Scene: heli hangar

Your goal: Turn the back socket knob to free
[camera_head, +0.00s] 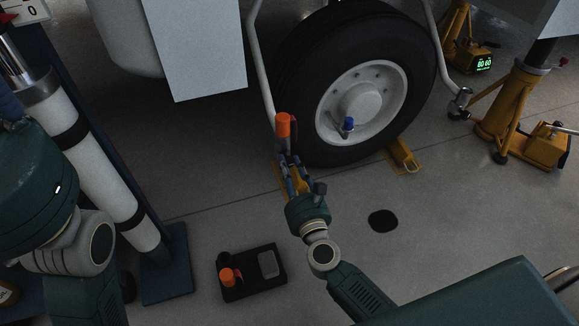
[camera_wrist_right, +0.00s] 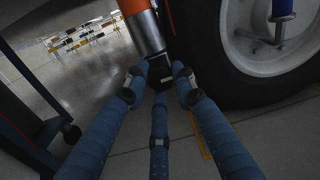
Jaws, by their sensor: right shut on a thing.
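My right gripper (camera_head: 289,163) is raised in front of the wheel, its fingers closed around the dark lower end of an upright tool with an orange top (camera_head: 283,124). In the right wrist view my three blue fingers (camera_wrist_right: 158,76) close around that dark end, below a silver barrel (camera_wrist_right: 143,35). A small blue-topped piece (camera_head: 348,123) sticks out from the wheel hub; it also shows in the wrist view (camera_wrist_right: 282,10). I cannot tell which part is the back socket knob, nor read its setting. My left arm shows at the left; its gripper is out of frame.
The big tyre (camera_head: 292,75) stands close behind my right gripper, with a yellow chock (camera_head: 403,155) beside it. A black tray (camera_head: 266,286) with an orange-topped piece (camera_head: 229,276) lies on the floor. A yellow jack (camera_head: 515,110) stands at right.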

